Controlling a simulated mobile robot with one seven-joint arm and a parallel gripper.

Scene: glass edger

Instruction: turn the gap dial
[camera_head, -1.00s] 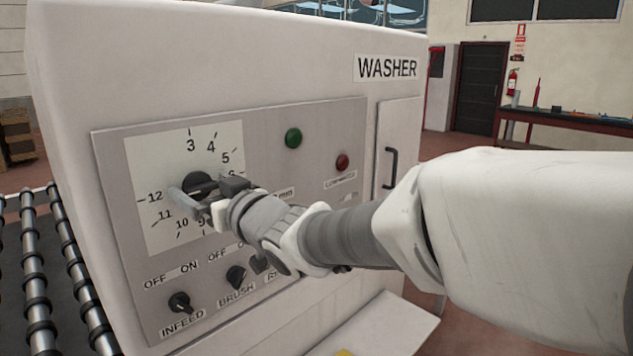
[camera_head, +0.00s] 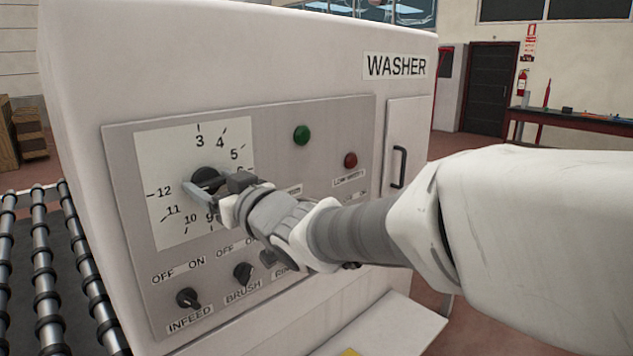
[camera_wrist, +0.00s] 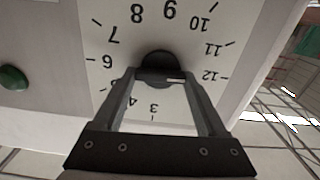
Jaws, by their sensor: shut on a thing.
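The gap dial is a black round knob (camera_head: 205,177) on a white numbered plate (camera_head: 163,152) at the upper left of the washer's grey panel. In the wrist view the dial (camera_wrist: 161,66) sits between the tips of my two fingers, and a pale pointer line on it faces near the 12. My gripper (camera_head: 214,192) is shut on the dial. In the head view the fingers and wrist cover part of the knob and several numbers on the right and below. The wrist view shows the plate (camera_wrist: 185,110) upside down.
Below the dial are the INFEED knob (camera_head: 187,298) and the BRUSH knob (camera_head: 243,273). A green button (camera_head: 301,134), a red button (camera_head: 350,160) and a door handle (camera_head: 399,167) are to the right. A roller conveyor (camera_head: 45,270) runs along the left.

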